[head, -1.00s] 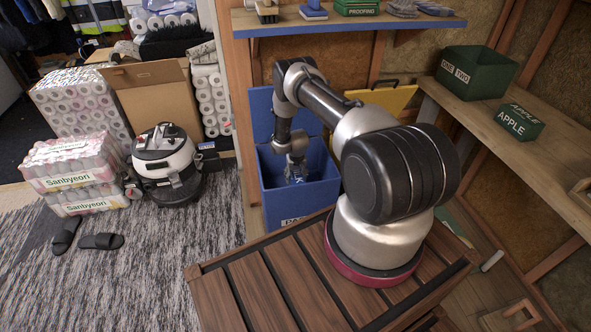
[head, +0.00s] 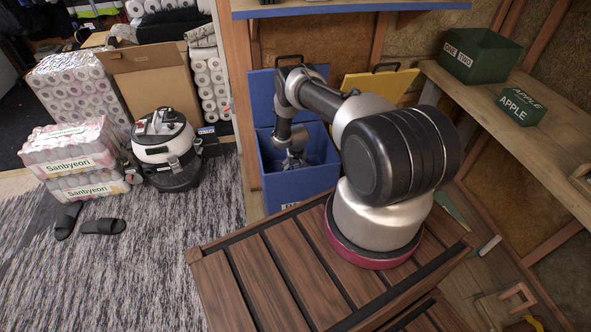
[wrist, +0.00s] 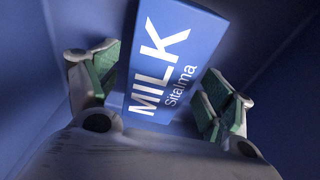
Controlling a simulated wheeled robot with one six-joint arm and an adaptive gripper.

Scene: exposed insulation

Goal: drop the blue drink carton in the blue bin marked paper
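The blue bin (head: 311,182) stands open behind the wooden slatted deck, its lid raised at the back. Its front label is only partly visible. My gripper (head: 293,160) points down inside the bin's mouth. In the wrist view, the blue drink carton (wrist: 178,60) reads "MILK" and "Sitalma" in white. My gripper's green-padded fingers (wrist: 160,90) are spread wide, one on each side of the carton, and look apart from it. Blue bin walls surround them. I cannot make out the carton in the head view, nor what it rests on.
A yellow lid (head: 381,82) rises right of the blue bin. A wooden bench (head: 546,128) with green boxes (head: 480,55) runs along the right. A vacuum cleaner (head: 165,150) and packs of rolls (head: 75,160) stand at left. A shelf (head: 350,10) hangs above the bin.

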